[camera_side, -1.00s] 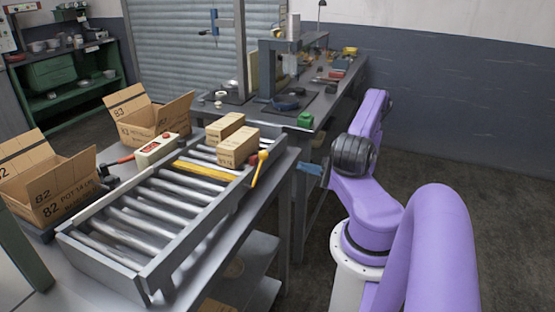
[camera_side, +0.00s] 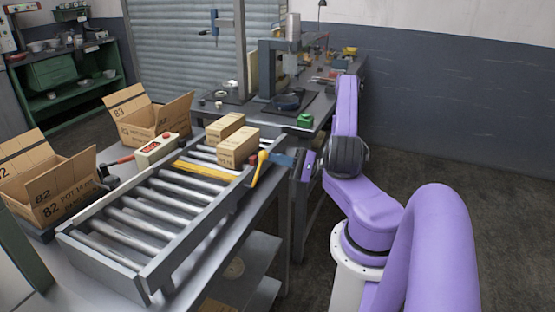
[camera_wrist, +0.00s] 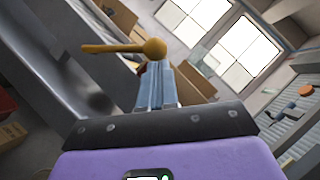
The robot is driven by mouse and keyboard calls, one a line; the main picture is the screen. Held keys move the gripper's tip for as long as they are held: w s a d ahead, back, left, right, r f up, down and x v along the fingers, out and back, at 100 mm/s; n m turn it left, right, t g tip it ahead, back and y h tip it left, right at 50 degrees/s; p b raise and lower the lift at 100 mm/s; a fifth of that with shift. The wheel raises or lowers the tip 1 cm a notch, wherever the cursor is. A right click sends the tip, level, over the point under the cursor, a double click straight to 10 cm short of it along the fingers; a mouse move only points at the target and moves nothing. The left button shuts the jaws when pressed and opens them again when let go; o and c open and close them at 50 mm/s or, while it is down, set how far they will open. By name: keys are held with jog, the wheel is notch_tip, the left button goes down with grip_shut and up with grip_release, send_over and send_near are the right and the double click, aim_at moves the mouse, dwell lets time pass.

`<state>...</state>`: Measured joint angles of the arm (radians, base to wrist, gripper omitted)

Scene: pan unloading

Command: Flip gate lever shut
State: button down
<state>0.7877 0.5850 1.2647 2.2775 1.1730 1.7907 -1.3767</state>
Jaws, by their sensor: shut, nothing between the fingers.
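The yellow gate lever (camera_side: 259,167) sits on the right side rail of the roller conveyor. It tilts, with its rounded knob up and its arm running down to the left. My gripper (camera_side: 269,156) is shut and empty, with its blue-grey fingertips at the lever's knob from the right. In the wrist view the lever (camera_wrist: 115,48) lies across the picture just beyond my gripper (camera_wrist: 156,66). The fingertips look close against the knob end; I cannot tell whether they touch. The yellow gate bar (camera_side: 205,170) lies across the rollers.
Two cartons (camera_side: 238,147) (camera_side: 226,127) sit on the rollers behind the gate bar. A control box with a red button (camera_side: 157,150) stands on the left rail. Open boxes (camera_side: 50,182) (camera_side: 150,120) stand to the left. The front rollers (camera_side: 140,220) are clear.

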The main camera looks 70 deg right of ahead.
dwell(0.3)
jog(key=a+r+n+g+h, duration=0.1)
jog(key=a+r+n+g, duration=0.2)
jog(key=a+n, duration=0.3)
jog(key=a+r+n+g+h, duration=0.2)
jog(key=a+r+n+g, duration=0.1)
jog(key=a+n, duration=0.3)
jog(key=shift+a+r+n+g, duration=0.3)
jog(key=shift+a+g, duration=0.1)
jog(key=shift+a, duration=1)
jog(key=shift+a+f, duration=0.1)
jog(key=shift+a, duration=0.1)
dwell(0.4)
